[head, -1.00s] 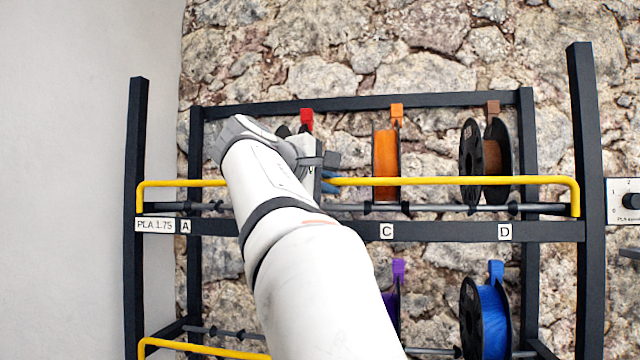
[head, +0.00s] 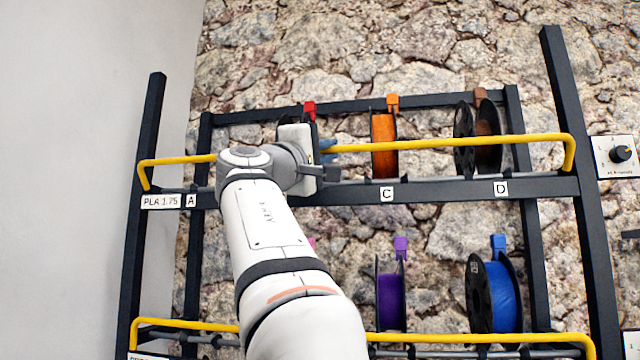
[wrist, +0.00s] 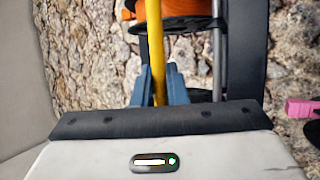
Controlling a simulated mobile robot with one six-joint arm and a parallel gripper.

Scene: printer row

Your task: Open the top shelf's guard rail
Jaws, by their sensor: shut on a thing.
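The top shelf's yellow guard rail (head: 450,146) spans the front of the rack, with its short end arms at the two side posts. The end arms lean a little outward, towards me. My gripper (head: 327,152) is at the rail left of its middle, partly hidden behind my wrist in the head view. In the wrist view my gripper's blue fingers (wrist: 160,88) are shut on the rail (wrist: 157,68), one on each side of it.
Behind the rail hang an orange spool (head: 383,146) and a brown spool (head: 488,132). A lower yellow rail (head: 480,338) crosses below, with purple (head: 391,300) and blue (head: 497,295) spools.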

